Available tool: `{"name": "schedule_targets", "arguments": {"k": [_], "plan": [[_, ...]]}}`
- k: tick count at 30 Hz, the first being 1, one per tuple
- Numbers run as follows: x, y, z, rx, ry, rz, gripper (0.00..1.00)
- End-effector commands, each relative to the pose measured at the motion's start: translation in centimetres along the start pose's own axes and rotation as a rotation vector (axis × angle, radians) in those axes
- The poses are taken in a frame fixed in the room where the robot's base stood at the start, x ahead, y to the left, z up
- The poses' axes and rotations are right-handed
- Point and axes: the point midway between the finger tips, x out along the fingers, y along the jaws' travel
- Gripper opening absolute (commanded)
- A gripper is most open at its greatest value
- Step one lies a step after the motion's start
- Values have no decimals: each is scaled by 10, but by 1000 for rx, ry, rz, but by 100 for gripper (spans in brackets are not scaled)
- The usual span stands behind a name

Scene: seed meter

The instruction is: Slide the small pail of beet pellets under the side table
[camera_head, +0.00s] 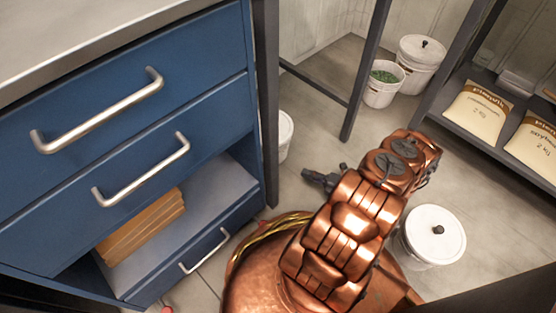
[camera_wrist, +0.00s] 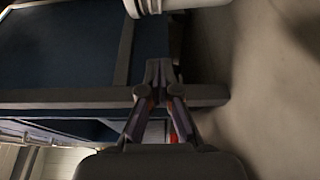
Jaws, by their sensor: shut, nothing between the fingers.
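A white pail (camera_head: 285,135) stands on the floor behind a dark leg of the side table (camera_head: 266,90), which hides its left part. A small open white pail (camera_head: 383,84) with green contents stands further back, right of another dark leg. I cannot tell from labels which holds beet pellets. My gripper (camera_head: 311,177) is low over the floor, in front of and a little right of the half-hidden pail, apart from it. In the wrist view my gripper (camera_wrist: 160,70) is shut and empty, and part of a white pail (camera_wrist: 152,6) shows at the top edge, beyond the fingertips.
A blue drawer cabinet (camera_head: 130,120) fills the left. Lidded white pails stand at the back (camera_head: 421,64) and at the front right (camera_head: 434,236), close to my arm. A shelf with paper sacks (camera_head: 476,107) is at right. Floor between is clear.

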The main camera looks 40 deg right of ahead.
Motion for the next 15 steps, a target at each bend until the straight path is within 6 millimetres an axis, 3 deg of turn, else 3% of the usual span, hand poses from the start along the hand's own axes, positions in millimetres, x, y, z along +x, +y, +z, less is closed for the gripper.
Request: {"name": "schedule_targets", "arguments": {"k": [5, 15], "plan": [[6, -6, 0, 8, -8, 1, 0], [51, -7, -1, 8, -4, 2, 0]]}}
